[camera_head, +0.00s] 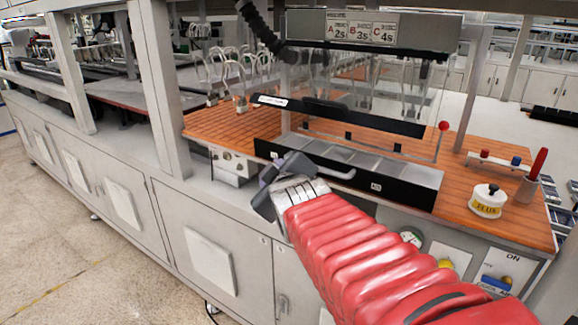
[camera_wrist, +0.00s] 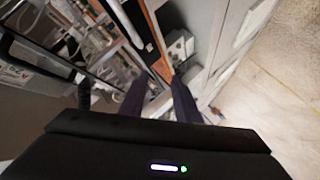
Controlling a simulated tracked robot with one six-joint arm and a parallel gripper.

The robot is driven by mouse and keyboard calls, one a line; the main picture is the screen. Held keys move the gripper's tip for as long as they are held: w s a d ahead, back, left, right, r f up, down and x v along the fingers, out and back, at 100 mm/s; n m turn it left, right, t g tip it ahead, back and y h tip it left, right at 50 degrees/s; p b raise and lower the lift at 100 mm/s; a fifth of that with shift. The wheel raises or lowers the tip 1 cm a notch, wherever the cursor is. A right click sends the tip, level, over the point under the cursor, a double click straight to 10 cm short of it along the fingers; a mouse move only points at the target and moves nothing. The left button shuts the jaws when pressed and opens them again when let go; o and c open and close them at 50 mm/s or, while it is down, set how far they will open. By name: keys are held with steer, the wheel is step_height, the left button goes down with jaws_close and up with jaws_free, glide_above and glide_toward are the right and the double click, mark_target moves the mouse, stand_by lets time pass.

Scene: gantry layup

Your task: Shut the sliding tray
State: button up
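The sliding tray (camera_head: 410,193) has a black front and grey compartments. It stands pulled out from under a clear-panelled housing (camera_head: 365,119) with a black lower bar. A pale bar-like handle (camera_head: 338,174) shows in front of the tray's face. My gripper (camera_head: 276,176) is at the left part of the tray front, just left of the handle. I cannot tell whether it touches the tray. In the wrist view, the two dark purple fingers of my gripper (camera_wrist: 158,88) are apart, with nothing seen held between them. My gripper hides part of the tray's front left.
The wooden worktop (camera_head: 222,124) runs around the tray. At right are a yellow-labelled white pot (camera_head: 489,201), a red-handled tool in a cup (camera_head: 534,175) and a small rack (camera_head: 497,161). A red-knobbed lever (camera_head: 443,127) stands by the housing. Grey uprights (camera_head: 157,75) rise at left.

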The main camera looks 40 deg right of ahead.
steer(key=w+d+r+n+t+y, duration=0.3)
steer(key=d+r+n+t, duration=0.15)
steer(key=n, duration=0.35)
steer(key=s+d+f+n+y, duration=0.1)
steer(key=s+d+f, duration=0.2)
steer(key=s, duration=0.5)
steer(key=s+d+f+n+y, duration=0.1)
steer(key=s+d+f+n, duration=0.1)
steer(key=s, duration=0.7)
steer(key=shift+d+f+g, duration=0.35)
steer(key=shift+d+f, duration=0.4)
steer(key=shift+d, duration=0.35)
steer(key=shift+w, duration=0.2)
steer(key=shift+w+d+f, duration=0.15)
steer(key=shift+w+f, duration=0.05)
steer(key=shift+w, duration=2.05)
steer(key=shift+w+d+f, duration=0.1)
steer(key=shift+w+f, duration=0.05)
steer(key=shift+w, duration=2.1)
steer(key=shift+w+d+f, duration=0.15)
steer(key=shift+w+f, duration=0.05)
steer(key=shift+w, duration=2.05)
steer(key=shift+c, duration=0.2)
